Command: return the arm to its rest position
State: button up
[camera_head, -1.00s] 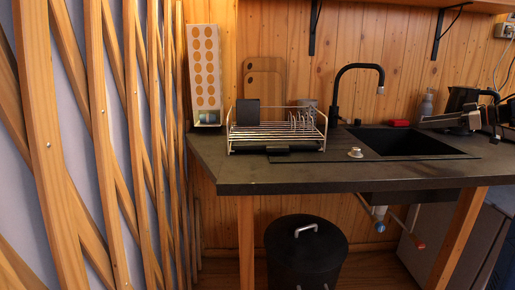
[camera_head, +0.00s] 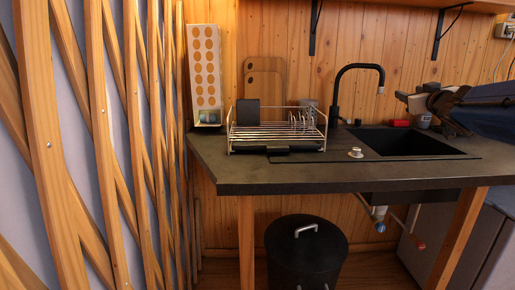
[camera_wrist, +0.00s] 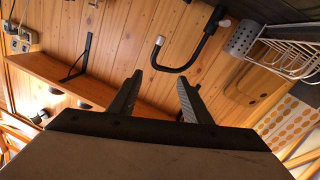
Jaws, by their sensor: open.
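My gripper (camera_head: 405,98) is in the air at the right of the head view, above the counter near the sink's back right corner. Its jaws point left, and the dark blue arm (camera_head: 492,112) comes in from the right edge. In the wrist view the two dark ridged fingers (camera_wrist: 158,98) stand apart with nothing between them. The arm hides part of the counter behind it.
The black faucet (camera_head: 338,95) rises left of my gripper, over the black sink (camera_head: 405,143). A dish rack (camera_head: 276,130) stands on the dark counter (camera_head: 270,178). A wall shelf (camera_head: 440,3) runs overhead. A lattice (camera_head: 100,120) fills the left.

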jog(key=s+a+f+g, duration=0.4)
jog(key=s+a+f, duration=0.2)
jog(key=s+f, duration=0.6)
jog(key=s+a+f+m+g+y, duration=0.1)
jog(key=s+a+f+g, duration=0.3)
jog(key=s+f, duration=0.9)
jog(key=s+a+f+g+y, duration=0.1)
jog(key=s+a+f+g, duration=0.4)
jog(key=s+a+f, duration=0.4)
jog(key=s+f, duration=0.3)
jog(key=s, duration=0.3)
jog(key=shift+a+f+m, duration=0.15)
jog(key=shift+a+m, duration=0.1)
jog(key=shift+m, duration=0.05)
